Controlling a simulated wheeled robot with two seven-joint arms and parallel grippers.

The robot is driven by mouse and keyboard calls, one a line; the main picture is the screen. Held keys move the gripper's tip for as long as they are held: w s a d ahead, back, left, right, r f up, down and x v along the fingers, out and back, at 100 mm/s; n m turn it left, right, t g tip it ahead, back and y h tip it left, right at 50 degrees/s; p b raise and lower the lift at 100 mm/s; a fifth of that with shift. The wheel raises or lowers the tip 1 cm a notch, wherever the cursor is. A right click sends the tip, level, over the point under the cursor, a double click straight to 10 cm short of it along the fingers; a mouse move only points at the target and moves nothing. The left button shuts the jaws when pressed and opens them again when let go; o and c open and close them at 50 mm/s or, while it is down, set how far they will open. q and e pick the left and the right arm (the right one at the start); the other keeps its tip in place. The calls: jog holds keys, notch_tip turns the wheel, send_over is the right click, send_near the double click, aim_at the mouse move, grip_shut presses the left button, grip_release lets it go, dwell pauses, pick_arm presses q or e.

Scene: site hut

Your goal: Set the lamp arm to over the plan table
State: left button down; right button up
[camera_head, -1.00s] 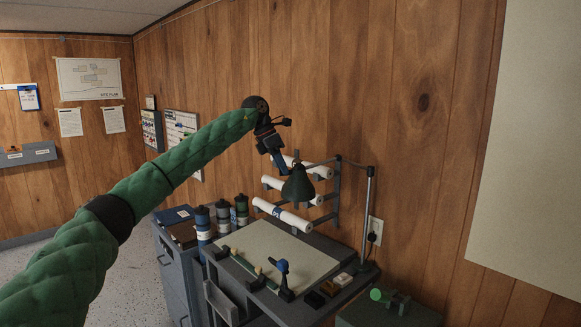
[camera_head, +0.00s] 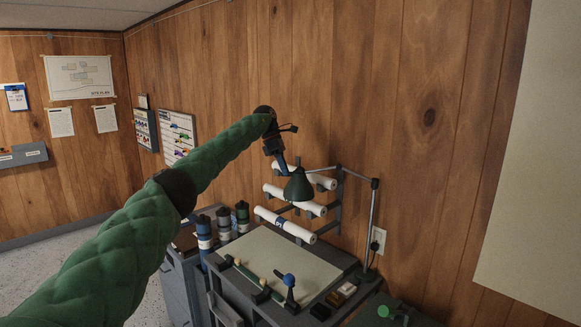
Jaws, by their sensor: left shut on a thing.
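The lamp's green shade (camera_head: 298,189) hangs above the far part of the plan table (camera_head: 258,243), in front of the wall rack. Its thin jointed arm runs right to a grey upright post (camera_head: 372,228) at the table's right back corner. My left gripper (camera_head: 284,166) reaches down from above and is shut on the lamp at the top of the shade. The exact grip point is small and partly hidden. My right gripper is not in view.
Rolled plans (camera_head: 286,226) lie on a wall rack behind the lamp. Several capped canisters (camera_head: 204,234) stand left of the table. A blue-knobbed tool (camera_head: 289,283) and small blocks (camera_head: 347,289) sit along the table's front and right. The board's middle is clear.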

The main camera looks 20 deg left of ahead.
pick_arm(q)
jog(key=shift+w+a+r, duration=0.1)
jog(key=shift+a+r, duration=0.05)
jog(key=shift+r, duration=0.35)
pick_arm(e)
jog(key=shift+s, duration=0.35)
